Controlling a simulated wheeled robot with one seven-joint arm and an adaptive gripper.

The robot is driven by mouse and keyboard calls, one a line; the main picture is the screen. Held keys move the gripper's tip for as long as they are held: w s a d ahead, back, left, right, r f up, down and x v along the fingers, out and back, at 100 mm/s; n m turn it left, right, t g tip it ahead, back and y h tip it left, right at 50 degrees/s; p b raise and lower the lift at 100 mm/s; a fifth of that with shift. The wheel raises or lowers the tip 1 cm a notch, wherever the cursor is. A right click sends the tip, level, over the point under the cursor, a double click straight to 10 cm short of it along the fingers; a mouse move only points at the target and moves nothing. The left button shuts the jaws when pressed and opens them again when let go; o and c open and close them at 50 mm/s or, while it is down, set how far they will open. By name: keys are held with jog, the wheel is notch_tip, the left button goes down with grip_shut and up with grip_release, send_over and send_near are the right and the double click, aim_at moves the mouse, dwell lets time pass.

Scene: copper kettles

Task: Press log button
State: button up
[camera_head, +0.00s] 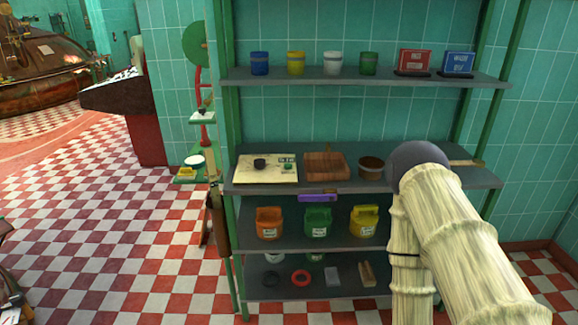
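A cream board (250,174) lies flat on the middle shelf at its left end. It carries a dark round knob-like piece (260,164) and a small green piece (288,168) beside small lettering too blurred to read. I cannot tell for sure which of these is the log button. My arm, in a pale sleeve with a dark elbow, rises at the right front and covers the right part of the shelves. My gripper is out of view, so its state does not show.
The middle shelf (330,186) also holds a brown wooden tray (325,167) and a brown pot (371,168). A purple item (318,196) sits at its front edge. Orange, green and yellow jugs stand below. Cups and two boxes stand above. The checkered floor (120,240) at left is open.

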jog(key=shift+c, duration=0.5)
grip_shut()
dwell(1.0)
